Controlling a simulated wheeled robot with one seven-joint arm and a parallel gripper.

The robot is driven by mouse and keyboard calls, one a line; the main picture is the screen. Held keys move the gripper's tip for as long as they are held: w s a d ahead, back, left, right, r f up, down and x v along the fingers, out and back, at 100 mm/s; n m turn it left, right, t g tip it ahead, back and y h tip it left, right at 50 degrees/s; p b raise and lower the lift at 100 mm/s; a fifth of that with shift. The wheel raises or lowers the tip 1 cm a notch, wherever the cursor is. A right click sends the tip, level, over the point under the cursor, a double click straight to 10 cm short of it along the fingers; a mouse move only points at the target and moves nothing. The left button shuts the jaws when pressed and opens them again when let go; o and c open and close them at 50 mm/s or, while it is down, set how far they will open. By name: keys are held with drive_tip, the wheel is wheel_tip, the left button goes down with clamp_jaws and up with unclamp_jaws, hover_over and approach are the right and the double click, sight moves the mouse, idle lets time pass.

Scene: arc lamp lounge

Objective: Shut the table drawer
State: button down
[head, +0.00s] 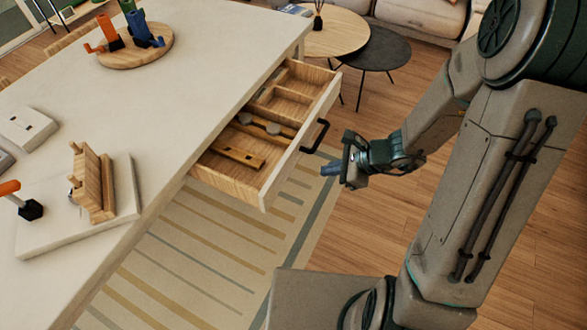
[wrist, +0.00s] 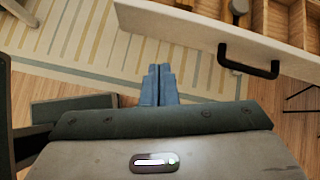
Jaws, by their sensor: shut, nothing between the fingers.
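The table drawer (head: 292,158) is pulled out from the long side of the pale table (head: 190,75). It is wooden inside, with dividers and a few utensils, and has a pale front with a black bar handle (head: 315,136). My gripper (head: 328,170) is just to the right of the drawer front, a little below the handle in the head view. Its blue fingers are together and empty. In the wrist view, the shut fingers (wrist: 158,82) point towards the drawer front (wrist: 205,32), with the handle (wrist: 248,62) to their right. A gap shows between fingers and drawer.
On the table stand a round wooden board (head: 128,48) with coloured objects and a white board (head: 80,205) with a wooden holder. A round wooden coffee table (head: 330,38) and a dark one (head: 385,48) stand behind. A striped rug (head: 215,250) lies below the drawer.

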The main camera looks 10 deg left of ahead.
wheel_tip(320, 180, down, 4)
drive_tip(key=w+m, duration=0.1)
drive_tip(key=m, duration=0.3)
approach(284, 177)
wheel_tip(284, 177, down, 4)
drive_tip(key=shift+w+a+f+t+p, duration=0.1)
drive_tip(key=shift+a+p, duration=0.15)
drive_tip(key=shift+a, duration=0.4)
drive_tip(key=shift+w+a+t+p, duration=0.1)
drive_tip(key=shift+w+a+p, duration=0.1)
drive_tip(key=shift+a, duration=0.45)
drive_tip(key=shift+w+a+f+t+p, duration=0.1)
drive_tip(key=shift+a+p, duration=0.15)
drive_tip(key=shift+a, duration=0.35)
drive_tip(key=shift+s, duration=0.1)
